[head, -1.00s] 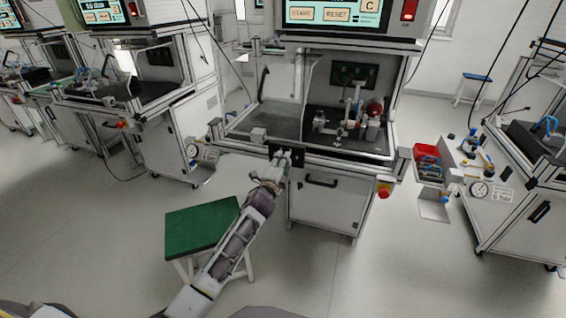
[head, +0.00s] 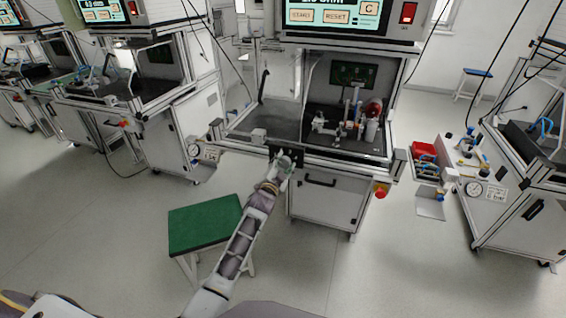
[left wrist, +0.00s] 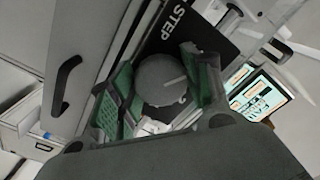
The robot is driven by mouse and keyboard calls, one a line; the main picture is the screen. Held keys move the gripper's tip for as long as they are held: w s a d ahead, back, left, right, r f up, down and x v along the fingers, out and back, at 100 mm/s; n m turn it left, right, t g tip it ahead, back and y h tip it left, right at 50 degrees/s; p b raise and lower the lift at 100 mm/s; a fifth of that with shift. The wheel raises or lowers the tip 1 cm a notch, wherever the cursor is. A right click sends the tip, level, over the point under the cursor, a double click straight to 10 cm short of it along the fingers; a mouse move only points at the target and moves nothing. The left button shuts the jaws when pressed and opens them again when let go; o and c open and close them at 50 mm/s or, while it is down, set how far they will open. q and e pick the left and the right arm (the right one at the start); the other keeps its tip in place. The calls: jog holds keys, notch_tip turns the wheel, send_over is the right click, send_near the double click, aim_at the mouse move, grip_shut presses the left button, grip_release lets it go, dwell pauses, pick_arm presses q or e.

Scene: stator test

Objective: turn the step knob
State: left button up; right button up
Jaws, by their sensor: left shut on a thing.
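The step knob (left wrist: 162,80) is a round grey knob with a light pointer line, on a black plate (left wrist: 205,36) lettered STEP in the left wrist view. The two green-padded fingers of my left gripper (left wrist: 160,88) are shut on the knob, one on each side. In the head view my left gripper (head: 284,161) is at the front rail of the middle test station, and it hides the knob there. My right gripper is not in view.
The middle station's door with a dark handle (head: 320,182) is below the rail. A red emergency button (head: 381,191) sticks out to the right. A green-topped stool (head: 204,222) stands beside my left arm. Open floor lies in front.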

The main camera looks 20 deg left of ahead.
pick_arm(q)
jog(key=shift+f+n+p, duration=0.1)
jog(key=shift+n+p, duration=0.3)
jog(key=shift+n, duration=0.5)
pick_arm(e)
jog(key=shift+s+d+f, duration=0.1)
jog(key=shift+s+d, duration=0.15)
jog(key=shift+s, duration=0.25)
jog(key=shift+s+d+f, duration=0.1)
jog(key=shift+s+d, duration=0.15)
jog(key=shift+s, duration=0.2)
pick_arm(q)
jog(key=o, duration=1)
jog(key=shift+o, duration=0.2)
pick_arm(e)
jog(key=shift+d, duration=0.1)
pick_arm(q)
jog(key=shift+s, duration=0.2)
jog(key=s, duration=1.1)
jog(key=shift+s+a, duration=0.2)
jog(key=shift+s, duration=0.1)
jog(key=shift+s, duration=0.1)
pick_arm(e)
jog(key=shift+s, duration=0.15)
